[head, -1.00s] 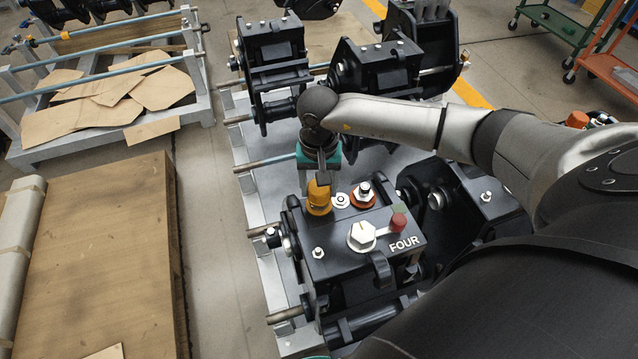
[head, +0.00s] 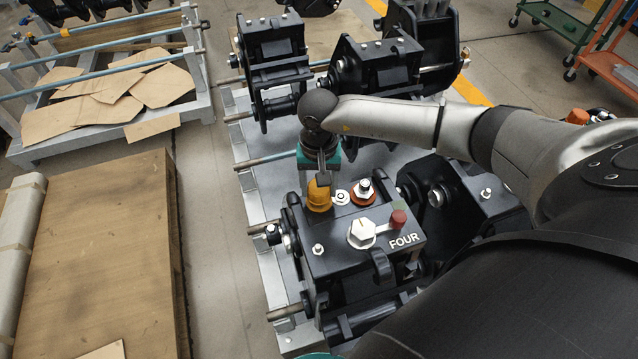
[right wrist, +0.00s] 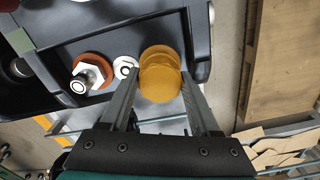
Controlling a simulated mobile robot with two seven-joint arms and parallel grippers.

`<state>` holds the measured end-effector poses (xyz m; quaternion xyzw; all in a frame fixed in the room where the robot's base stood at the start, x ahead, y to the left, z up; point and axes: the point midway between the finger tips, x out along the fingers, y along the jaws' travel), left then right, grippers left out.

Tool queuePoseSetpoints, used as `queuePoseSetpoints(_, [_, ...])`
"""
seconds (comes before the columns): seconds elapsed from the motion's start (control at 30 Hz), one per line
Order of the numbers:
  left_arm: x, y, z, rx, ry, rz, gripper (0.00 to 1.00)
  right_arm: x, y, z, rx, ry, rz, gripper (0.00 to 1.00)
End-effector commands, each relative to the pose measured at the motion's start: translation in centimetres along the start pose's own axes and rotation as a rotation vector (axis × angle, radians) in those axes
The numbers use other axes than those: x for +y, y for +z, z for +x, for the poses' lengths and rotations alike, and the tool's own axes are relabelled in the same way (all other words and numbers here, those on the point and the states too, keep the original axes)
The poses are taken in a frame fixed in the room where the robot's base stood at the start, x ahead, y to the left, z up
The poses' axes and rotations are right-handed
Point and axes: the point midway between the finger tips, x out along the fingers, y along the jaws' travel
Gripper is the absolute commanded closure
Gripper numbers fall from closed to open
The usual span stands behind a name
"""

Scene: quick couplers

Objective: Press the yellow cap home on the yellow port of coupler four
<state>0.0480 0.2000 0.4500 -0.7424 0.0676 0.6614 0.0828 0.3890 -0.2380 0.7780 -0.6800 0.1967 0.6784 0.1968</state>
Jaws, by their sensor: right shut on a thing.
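Coupler four (head: 345,262) is the black block marked FOUR in the middle of the head view. The yellow cap (head: 319,196) stands at its far left corner, over the spot of the yellow port, which is hidden beneath it. My right gripper (head: 322,180) reaches down from behind and is shut on the cap. In the right wrist view the cap (right wrist: 160,75) sits between the two fingers, over the coupler's edge. I cannot tell whether the cap is fully seated. My left gripper is not in view.
Other black couplers (head: 375,68) stand behind, near my arm.

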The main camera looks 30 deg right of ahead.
Motion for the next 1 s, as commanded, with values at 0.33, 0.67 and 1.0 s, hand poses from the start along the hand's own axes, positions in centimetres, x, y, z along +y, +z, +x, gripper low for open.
queuePoseSetpoints(0.33, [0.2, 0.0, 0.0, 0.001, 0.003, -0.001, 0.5, 0.0, 0.1, 0.1, -0.001, 0.002, -0.001, 0.02])
queuePoseSetpoints(0.67, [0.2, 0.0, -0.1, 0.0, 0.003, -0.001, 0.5, 0.0, 0.0, -0.5, 0.0, 0.001, -0.001, 0.02])
queuePoseSetpoints(1.0, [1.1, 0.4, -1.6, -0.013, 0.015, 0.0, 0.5, 0.0, -0.1, -7.5, 0.004, 0.0, -0.002, 0.02])
